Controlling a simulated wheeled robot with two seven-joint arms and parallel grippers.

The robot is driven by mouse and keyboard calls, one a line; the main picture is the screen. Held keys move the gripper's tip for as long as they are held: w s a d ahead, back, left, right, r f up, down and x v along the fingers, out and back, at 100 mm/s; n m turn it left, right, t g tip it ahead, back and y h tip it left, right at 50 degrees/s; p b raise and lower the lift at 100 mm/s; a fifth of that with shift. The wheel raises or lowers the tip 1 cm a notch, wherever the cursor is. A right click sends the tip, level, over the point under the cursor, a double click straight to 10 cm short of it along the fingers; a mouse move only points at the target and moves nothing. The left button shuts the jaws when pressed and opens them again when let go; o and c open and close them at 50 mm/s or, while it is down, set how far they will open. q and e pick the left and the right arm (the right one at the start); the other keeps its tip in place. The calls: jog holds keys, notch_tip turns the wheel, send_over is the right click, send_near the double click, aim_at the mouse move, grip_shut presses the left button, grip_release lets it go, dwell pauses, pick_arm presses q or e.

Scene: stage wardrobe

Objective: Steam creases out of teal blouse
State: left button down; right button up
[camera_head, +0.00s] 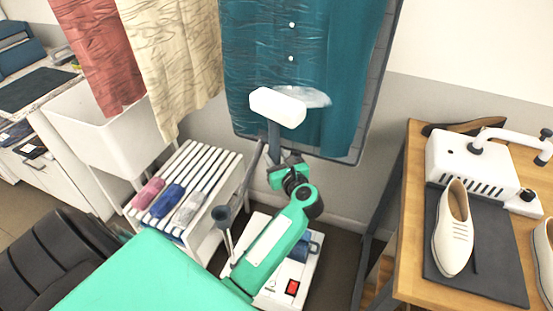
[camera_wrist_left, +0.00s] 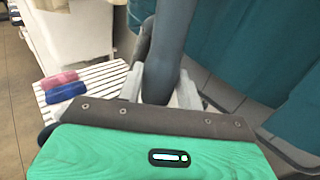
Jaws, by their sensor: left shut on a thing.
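The teal blouse (camera_head: 290,60) hangs at the top middle in the head view, with creases on its left part and a smoother look on the right. A dark board edge shows behind it. A white steamer head (camera_head: 277,107) is in front of its lower part, with a pale patch of steam beside it; I cannot tell if it touches the cloth. My left gripper (camera_head: 285,170) is shut on the steamer's dark handle (camera_wrist_left: 172,50), which stands between the fingers in the left wrist view. The teal cloth also shows there at the right (camera_wrist_left: 280,50). My right gripper is not in view.
A red garment (camera_head: 100,50) and a cream garment (camera_head: 170,60) hang to the left. A slatted white rack (camera_head: 205,170) holds rolled cloths. A white steamer base (camera_head: 270,285) stands on the floor. A wooden table (camera_head: 405,230) with shoes (camera_head: 453,230) is at right.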

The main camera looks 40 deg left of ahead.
aim_at(277, 103)
pick_arm(q)
jog(key=shift+r+p, duration=5.15)
jog(key=shift+r, duration=3.2)
jog(key=shift+r+p, duration=1.55)
jog(key=shift+r, duration=0.85)
jog(key=shift+r, duration=0.1)
